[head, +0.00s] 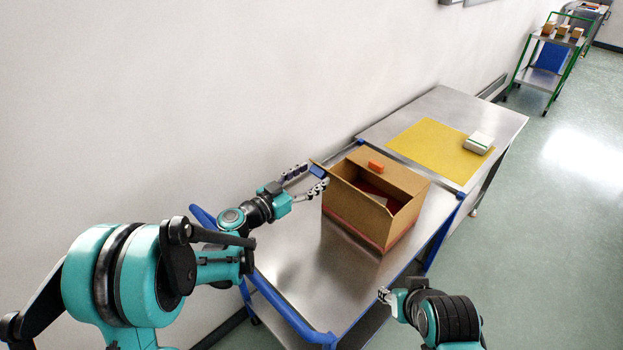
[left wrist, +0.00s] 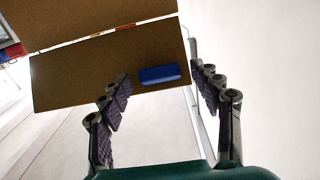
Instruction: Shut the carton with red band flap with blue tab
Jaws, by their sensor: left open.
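The cardboard carton (head: 353,208) stands on a metal cart top, with a red band (head: 350,230) low on its side. Its top is open and red shows inside. The flap with the blue tab (head: 318,171) sticks out from its left side. In the left wrist view the flap (left wrist: 75,75) carries the blue tab (left wrist: 160,74), which lies between the fingers' outlines. My left gripper (head: 318,179) is open beside this flap; I cannot tell whether it touches. Another flap with an orange tab (head: 376,167) is at the carton's back. My right gripper (head: 384,295) is low, in front of the cart.
The cart (head: 290,260) has a blue rail and free metal surface left of the carton. Behind it, a metal table (head: 440,105) holds a yellow mat (head: 425,140) and a pale box (head: 479,142). A wall runs along the left. A green-framed trolley (head: 540,78) stands far off.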

